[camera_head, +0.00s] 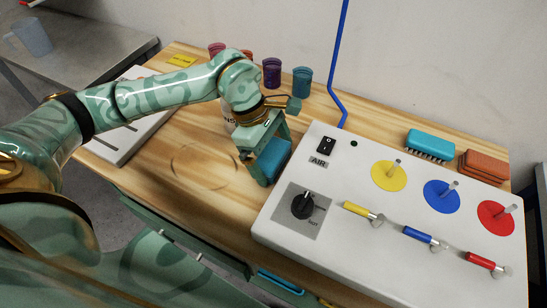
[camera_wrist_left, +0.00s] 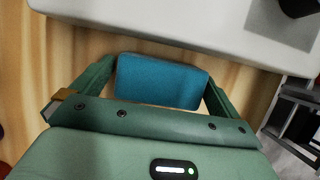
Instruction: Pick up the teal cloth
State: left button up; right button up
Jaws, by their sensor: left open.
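The teal cloth (camera_head: 274,158) is a small folded pad on the wooden table, just left of the white control box. It also shows in the left wrist view (camera_wrist_left: 161,82), lying between the two fingers. My left gripper (camera_head: 271,166) points down at the cloth and is open, one finger on each side of it. In the left wrist view the left gripper (camera_wrist_left: 163,85) has its fingers close to the cloth's ends; whether they touch it is hard to tell. My right gripper is not in view.
The white control box (camera_head: 330,250) with a black knob and coloured discs stands right beside the cloth. A teal brush (camera_head: 430,146) and brown-red sponges (camera_head: 483,167) lie behind it. Several coloured cups (camera_head: 302,82) stand at the back. The wooden table (camera_head: 190,205) is clear at front left.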

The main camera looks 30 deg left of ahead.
aim_at(278, 158)
pick_arm(q)
jog(key=shift+r, duration=0.1)
jog(key=c, duration=0.7)
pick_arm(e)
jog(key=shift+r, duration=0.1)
pick_arm(q)
jog(key=shift+r, duration=0.25)
jog(key=r, duration=0.1)
jog(key=r+p, duration=0.1)
jog(key=r, duration=0.1)
jog(key=shift+s+r+p, duration=0.3)
jog(key=shift+r+p, duration=0.05)
jog(key=s+r+p, duration=0.6)
jog(key=s+r, duration=0.2)
jog(key=s, duration=0.5)
jog(key=shift+s+a+r, duration=0.25)
jog(key=shift+a+r, duration=0.15)
jog(key=shift+a, duration=0.05)
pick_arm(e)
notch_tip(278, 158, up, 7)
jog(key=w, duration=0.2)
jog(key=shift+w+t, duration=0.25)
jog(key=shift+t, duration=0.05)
